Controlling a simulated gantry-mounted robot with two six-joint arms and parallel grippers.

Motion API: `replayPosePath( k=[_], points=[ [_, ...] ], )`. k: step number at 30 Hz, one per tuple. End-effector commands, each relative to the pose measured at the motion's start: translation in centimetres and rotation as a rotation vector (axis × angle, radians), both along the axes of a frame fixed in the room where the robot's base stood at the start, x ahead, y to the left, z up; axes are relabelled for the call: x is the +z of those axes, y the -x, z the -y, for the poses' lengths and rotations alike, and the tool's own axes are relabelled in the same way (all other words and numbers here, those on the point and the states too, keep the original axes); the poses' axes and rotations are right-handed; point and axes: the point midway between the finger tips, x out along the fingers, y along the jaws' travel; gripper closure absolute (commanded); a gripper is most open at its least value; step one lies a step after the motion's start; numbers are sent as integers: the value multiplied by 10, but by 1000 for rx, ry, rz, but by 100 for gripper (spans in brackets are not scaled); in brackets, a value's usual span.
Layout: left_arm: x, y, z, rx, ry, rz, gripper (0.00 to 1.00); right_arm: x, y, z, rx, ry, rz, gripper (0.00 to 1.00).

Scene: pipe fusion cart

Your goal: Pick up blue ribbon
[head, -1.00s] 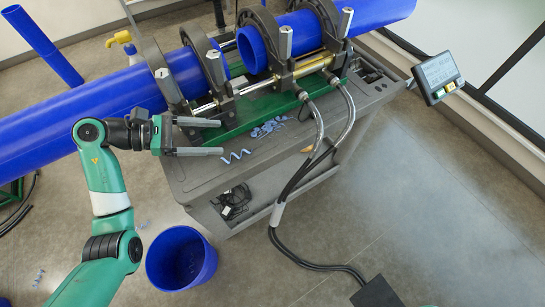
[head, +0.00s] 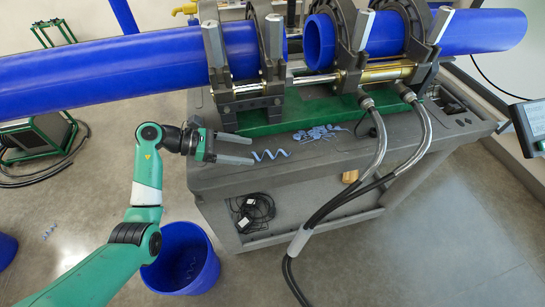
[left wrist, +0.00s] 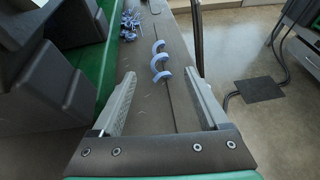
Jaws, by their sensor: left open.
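A light blue curled ribbon (head: 271,155) lies on the grey cart top near its front left edge. In the left wrist view the ribbon (left wrist: 160,62) shows as a few arcs just beyond the fingertips, roughly midway between them. My left gripper (head: 252,148) is open and empty, its fingers pointing right toward the ribbon, apart from it. In the left wrist view its two fingers (left wrist: 160,78) stand wide apart with bare cart top between them. My right gripper is not in view.
A pile of blue shavings (head: 320,132) lies behind the ribbon, beside the green machine base (head: 285,115). Black clamps (head: 240,85) and blue pipes (head: 120,72) stand above. Hoses (head: 372,165) run down at the right. A blue bin (head: 183,262) stands on the floor below.

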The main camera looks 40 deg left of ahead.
Motion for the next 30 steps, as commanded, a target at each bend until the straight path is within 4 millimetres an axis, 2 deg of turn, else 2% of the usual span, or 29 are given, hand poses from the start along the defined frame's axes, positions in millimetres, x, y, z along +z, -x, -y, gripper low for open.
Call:
replayPosePath(
  k=[5, 9, 12, 21, 30],
  points=[
    [-4, -5, 5, -1, 0, 0, 22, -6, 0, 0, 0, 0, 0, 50],
    [-17, -21, 21, -4, 0, 0, 22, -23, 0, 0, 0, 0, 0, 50],
    [-20, -31, 30, -4, -1, 0, 22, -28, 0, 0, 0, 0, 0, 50],
    [-19, -36, 33, 1, 0, 1, 24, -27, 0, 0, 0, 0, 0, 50],
    [-19, -36, 33, 0, 0, 0, 78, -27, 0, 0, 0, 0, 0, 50]
  ],
)
